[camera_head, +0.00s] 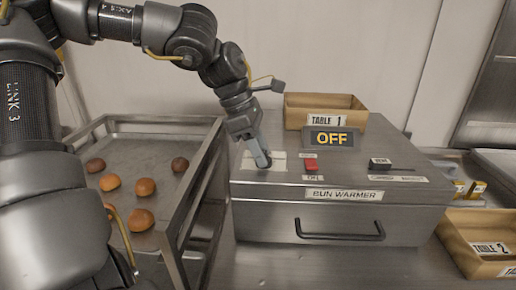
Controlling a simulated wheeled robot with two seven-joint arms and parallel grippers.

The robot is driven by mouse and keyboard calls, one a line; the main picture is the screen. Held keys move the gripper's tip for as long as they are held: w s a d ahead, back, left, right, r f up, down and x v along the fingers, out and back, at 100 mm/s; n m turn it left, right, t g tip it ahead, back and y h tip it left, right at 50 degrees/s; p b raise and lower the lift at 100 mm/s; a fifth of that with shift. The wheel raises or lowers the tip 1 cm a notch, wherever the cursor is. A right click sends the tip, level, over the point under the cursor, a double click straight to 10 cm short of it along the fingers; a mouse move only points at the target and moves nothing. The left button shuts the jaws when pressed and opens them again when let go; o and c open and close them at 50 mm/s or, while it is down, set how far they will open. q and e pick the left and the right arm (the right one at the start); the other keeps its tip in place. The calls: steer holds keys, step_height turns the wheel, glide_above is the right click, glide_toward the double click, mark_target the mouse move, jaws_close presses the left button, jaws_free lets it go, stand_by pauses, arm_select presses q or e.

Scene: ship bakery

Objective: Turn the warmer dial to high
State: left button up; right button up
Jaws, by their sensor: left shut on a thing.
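The bun warmer (300,205) is a steel box with a front handle and a sign reading OFF (331,138) on its top. My left gripper (261,157) reaches down onto the left part of the top, in front of a pale label plate (247,163). It is shut on the dark dial (264,165), which is mostly hidden by the fingers. The dial's pointer direction cannot be read. My right gripper is not in view.
A red switch (310,165) and a black slider (380,163) sit right of the dial. A box labelled TABLE 1 (325,104) stands behind; a TABLE 2 box (464,236) is at right. A steel tray (135,150) with several buns is at left.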

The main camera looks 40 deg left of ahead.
arm_select(q)
steer(key=m+g, duration=0.1)
steer(key=m, duration=0.2)
steer(key=shift+w, duration=0.1)
steer(key=m+g, duration=0.1)
steer(key=m, duration=0.1)
steer(key=m+g+p, duration=0.1)
steer(key=m, duration=0.1)
steer(key=shift+w+h, duration=0.1)
steer(key=shift+h, duration=0.2)
steer(key=shift+m+g+p, duration=0.4)
steer(key=shift+m+p, duration=0.3)
steer(key=shift+m, duration=0.5)
steer(key=shift+w+m+g+p, duration=0.1)
steer(key=shift+m+g+p, duration=0.2)
steer(key=shift+m+p, duration=0.35)
steer(key=shift+f+m, duration=0.1)
steer(key=shift+m, duration=0.15)
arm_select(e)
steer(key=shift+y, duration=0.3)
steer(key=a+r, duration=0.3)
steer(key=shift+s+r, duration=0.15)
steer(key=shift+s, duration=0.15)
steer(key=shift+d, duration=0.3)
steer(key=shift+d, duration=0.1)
arm_select(q)
steer(key=o, duration=1)
